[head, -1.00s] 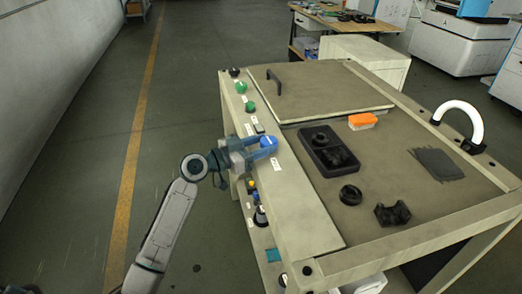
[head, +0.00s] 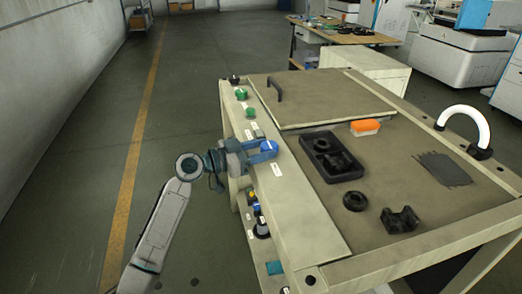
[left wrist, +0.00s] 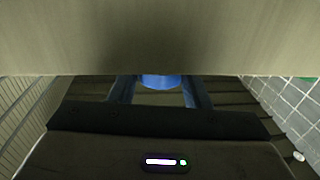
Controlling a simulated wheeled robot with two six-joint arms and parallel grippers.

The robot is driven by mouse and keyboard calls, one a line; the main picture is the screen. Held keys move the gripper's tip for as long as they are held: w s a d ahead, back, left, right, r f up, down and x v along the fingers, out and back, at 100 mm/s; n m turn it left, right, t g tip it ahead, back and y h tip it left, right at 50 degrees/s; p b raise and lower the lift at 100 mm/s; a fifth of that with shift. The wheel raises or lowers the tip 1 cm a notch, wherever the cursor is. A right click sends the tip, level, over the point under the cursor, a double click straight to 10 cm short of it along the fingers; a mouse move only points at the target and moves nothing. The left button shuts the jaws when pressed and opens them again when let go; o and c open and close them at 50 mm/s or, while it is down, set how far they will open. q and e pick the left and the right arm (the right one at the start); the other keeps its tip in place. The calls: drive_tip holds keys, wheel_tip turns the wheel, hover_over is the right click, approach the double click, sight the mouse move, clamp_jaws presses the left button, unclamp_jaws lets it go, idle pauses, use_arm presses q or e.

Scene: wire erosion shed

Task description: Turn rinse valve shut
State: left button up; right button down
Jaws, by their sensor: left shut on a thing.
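The rinse valve appears as a blue round knob (head: 268,145) on the left side panel of the beige machine bench (head: 300,215), by a small white label. My left gripper (head: 262,152) reaches it from the left and is shut on it; its blue fingers partly hide the knob. In the left wrist view the blue knob (left wrist: 160,81) shows between the two blue fingers (left wrist: 160,92), just under the panel's edge; its upper part is hidden. My right gripper is in neither view.
Green knobs (head: 241,94) and a black knob (head: 234,79) sit farther along the panel; more buttons are below. On the bench top lie a black tray (head: 331,168), an orange-topped block (head: 365,127), a black ring (head: 355,201) and a black bracket (head: 400,220). The floor at left is clear.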

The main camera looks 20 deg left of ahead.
use_arm(q)
drive_tip(key=o, duration=1)
drive_tip(key=shift+s+a, duration=0.35)
drive_tip(key=shift+a, duration=0.05)
drive_tip(key=b+v, duration=0.3)
drive_tip(key=v, duration=0.6)
drive_tip(key=shift+s+a, duration=0.25)
drive_tip(key=shift+s, duration=0.05)
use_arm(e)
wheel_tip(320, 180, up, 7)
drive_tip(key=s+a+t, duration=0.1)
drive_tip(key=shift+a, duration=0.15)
